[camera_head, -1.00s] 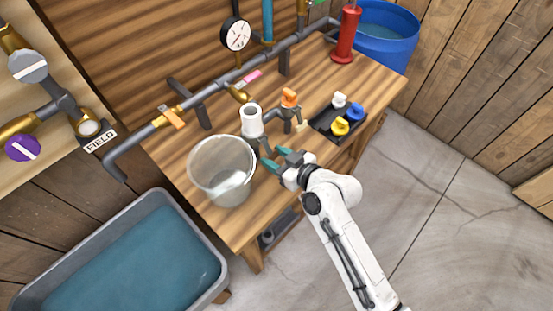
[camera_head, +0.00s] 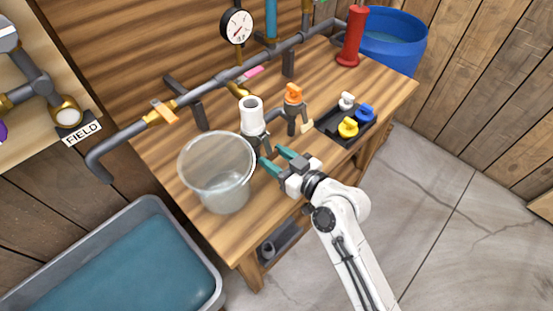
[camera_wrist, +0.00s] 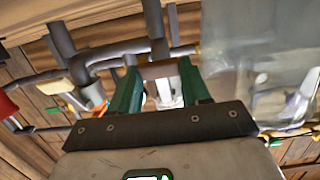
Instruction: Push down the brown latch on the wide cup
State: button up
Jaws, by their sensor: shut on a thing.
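The wide cup (camera_head: 251,112) is a white open-topped cylinder on a dark fitting at the table's middle, beside a clear bucket. A brown bar (camera_wrist: 158,69), which looks like the latch, lies across between my fingertips in the wrist view. My gripper (camera_head: 273,157) has teal fingers and reaches in from the right, low beside the cup's fitting. Its fingers (camera_wrist: 158,82) stand apart and are shut on the brown latch. The white of the cup shows behind it. The exact tilt of the latch is hard to tell in the head view.
The clear bucket (camera_head: 216,166) stands close left of my gripper. An orange-topped fitting (camera_head: 292,96) stands to the right, with a black tray (camera_head: 330,126) of coloured caps beyond. A grey pipe (camera_head: 225,86) runs along the back. The table's front right is bare.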

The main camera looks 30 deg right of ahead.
jog(key=o, duration=1.1)
jog(key=shift+c, duration=0.2)
jog(key=b+v, duration=0.2)
jog(key=v, duration=0.8)
jog(key=shift+s, duration=0.35)
jog(key=shift+d, duration=0.15)
